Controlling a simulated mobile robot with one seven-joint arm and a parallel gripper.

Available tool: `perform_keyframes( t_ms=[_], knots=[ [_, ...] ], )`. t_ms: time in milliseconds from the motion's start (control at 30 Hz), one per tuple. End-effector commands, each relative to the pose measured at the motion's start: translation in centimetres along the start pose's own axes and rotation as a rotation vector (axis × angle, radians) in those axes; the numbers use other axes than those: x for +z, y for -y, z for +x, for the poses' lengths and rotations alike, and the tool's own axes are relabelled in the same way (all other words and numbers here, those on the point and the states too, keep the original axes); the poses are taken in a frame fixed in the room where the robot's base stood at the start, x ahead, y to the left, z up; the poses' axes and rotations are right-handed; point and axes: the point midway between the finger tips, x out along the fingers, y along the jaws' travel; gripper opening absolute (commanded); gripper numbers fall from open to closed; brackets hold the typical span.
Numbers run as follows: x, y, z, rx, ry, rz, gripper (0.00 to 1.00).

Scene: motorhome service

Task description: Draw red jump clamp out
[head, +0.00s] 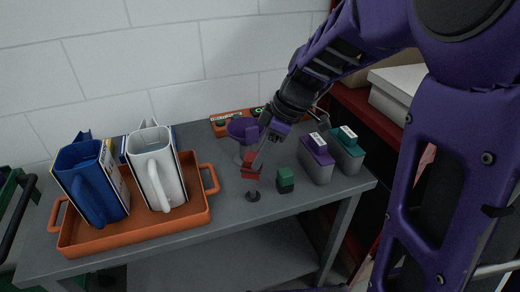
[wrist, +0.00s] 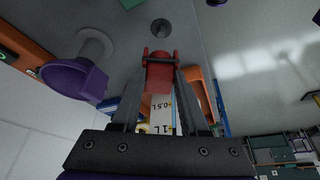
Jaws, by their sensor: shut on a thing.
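The red jump clamp (head: 250,166) is held between the fingers of my gripper (head: 255,158), which is shut on it. In the wrist view the red clamp (wrist: 159,73) sits at the fingertips of my gripper (wrist: 160,85). A small dark round post (head: 253,196) stands on the grey table just below the clamp in the head view. In the wrist view the post (wrist: 160,26) shows apart from the clamp, beyond it. A green clamp (head: 285,179) stands on the table to the right of the post.
An orange tray (head: 135,232) holds a blue jug (head: 91,185) and a white jug (head: 156,168) at left. A purple cup-like piece on a stand (head: 242,128) is close behind my gripper. Purple-topped (head: 316,160) and green-topped (head: 346,152) grey blocks stand at right.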

Motion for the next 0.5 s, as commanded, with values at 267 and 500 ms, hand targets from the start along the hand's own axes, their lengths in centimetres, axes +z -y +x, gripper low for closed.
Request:
perform_keyframes(
  t_ms=[267,500],
  knots=[
    [1.2,0.0,3.0,-0.001,0.0,0.0,0.0],
    [2.0,0.0,4.7,-0.002,0.001,0.0,0.0]
  ],
)
